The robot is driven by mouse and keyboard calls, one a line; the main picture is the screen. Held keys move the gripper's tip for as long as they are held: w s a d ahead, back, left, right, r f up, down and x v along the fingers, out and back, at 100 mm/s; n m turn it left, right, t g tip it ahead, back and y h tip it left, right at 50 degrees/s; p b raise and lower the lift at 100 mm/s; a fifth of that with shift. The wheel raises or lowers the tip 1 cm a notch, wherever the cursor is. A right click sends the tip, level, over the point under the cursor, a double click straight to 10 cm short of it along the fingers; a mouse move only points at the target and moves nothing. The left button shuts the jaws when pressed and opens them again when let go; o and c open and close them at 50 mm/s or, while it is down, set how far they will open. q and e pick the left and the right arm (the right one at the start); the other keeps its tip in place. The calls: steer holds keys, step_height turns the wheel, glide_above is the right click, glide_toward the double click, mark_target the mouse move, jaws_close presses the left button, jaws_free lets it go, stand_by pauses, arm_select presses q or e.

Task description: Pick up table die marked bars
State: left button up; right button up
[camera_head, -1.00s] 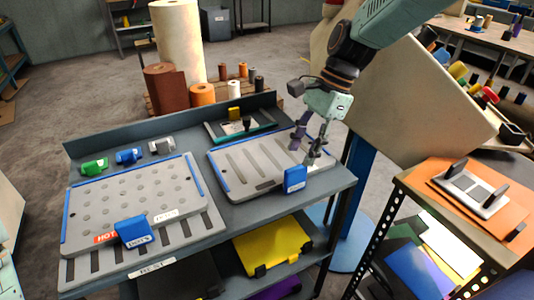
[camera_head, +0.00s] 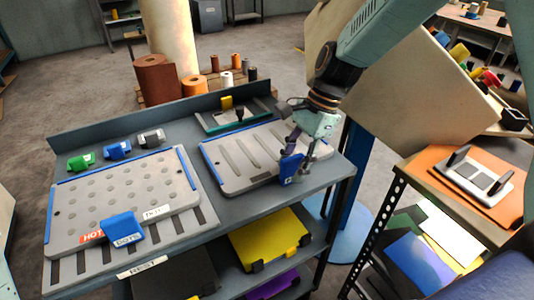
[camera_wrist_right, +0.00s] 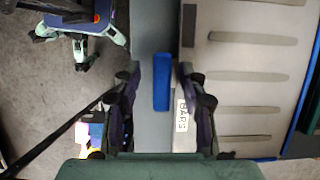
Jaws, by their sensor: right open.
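The table die marked bars (camera_head: 240,156) is a grey plate with long bar slots, lying flat on the right part of the table. It also shows in the right wrist view (camera_wrist_right: 240,88), with a white BARS label (camera_wrist_right: 181,112). Its blue handle (camera_head: 289,170) stands at the near right edge. My right gripper (camera_head: 299,152) is open and down at this handle. In the wrist view the blue handle (camera_wrist_right: 161,84) lies between the two fingers, with a gap on the left and little or none on the right. My left gripper is not in view.
The dots die (camera_head: 120,196), with a blue handle and a HOT label, lies on the table's left. Green, blue and grey small pieces (camera_head: 117,150) line up behind it. A smaller tray (camera_head: 228,119) sits at the back. A yellow die (camera_head: 270,238) lies on the lower shelf.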

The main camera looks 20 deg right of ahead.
steer(key=shift+a+f, duration=0.2)
steer(key=shift+a, duration=0.05)
steer(key=shift+d+f, duration=0.1)
steer(key=shift+d, duration=0.15)
steer(key=shift+c, duration=1.4)
steer(key=shift+a, duration=0.2)
steer(key=c, duration=0.5)
jaws_close()
steer(key=shift+d, duration=0.1)
steer(key=shift+w, duration=0.1)
